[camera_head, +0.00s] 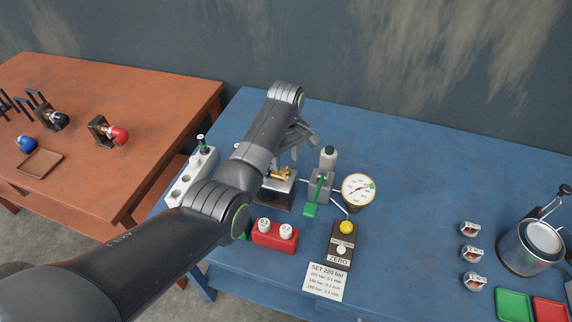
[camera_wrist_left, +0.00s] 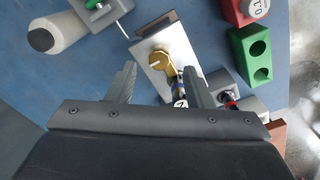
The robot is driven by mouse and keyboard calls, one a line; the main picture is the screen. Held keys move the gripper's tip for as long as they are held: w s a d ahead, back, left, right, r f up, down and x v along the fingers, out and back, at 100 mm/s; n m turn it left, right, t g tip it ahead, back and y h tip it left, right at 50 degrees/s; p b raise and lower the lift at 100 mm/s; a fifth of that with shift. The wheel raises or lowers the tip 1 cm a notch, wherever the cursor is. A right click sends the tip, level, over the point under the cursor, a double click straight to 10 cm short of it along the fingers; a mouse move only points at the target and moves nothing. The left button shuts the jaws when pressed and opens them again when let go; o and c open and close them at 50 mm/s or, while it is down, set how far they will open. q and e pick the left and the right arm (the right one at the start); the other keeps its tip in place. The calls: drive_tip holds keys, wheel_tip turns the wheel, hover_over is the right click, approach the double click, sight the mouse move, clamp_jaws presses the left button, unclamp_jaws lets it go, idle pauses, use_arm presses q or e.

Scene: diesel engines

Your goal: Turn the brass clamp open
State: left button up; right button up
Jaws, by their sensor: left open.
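The brass clamp (camera_head: 282,173) sits on top of a metal block on the blue table (camera_head: 420,160). In the left wrist view the clamp (camera_wrist_left: 161,62) is a gold lever with a round pivot on a bright plate, pointing down between the fingers. My left gripper (camera_head: 302,135) is open above and behind the block in the head view. In the wrist view its two fingers (camera_wrist_left: 158,88) straddle the lower end of the lever, with a gap on both sides; whether they touch it I cannot tell. The right gripper is out of view.
A grey pump with a green lever (camera_head: 318,186) and a pressure gauge (camera_head: 358,190) stand right of the clamp. A red block with white caps (camera_head: 274,234) and a ZERO box (camera_head: 341,243) are in front. A white rack (camera_head: 190,178) stands left. The table's back right is clear.

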sight(286, 169)
use_arm(q)
drive_tip(key=shift+f, duration=2)
drive_tip(key=c, duration=1)
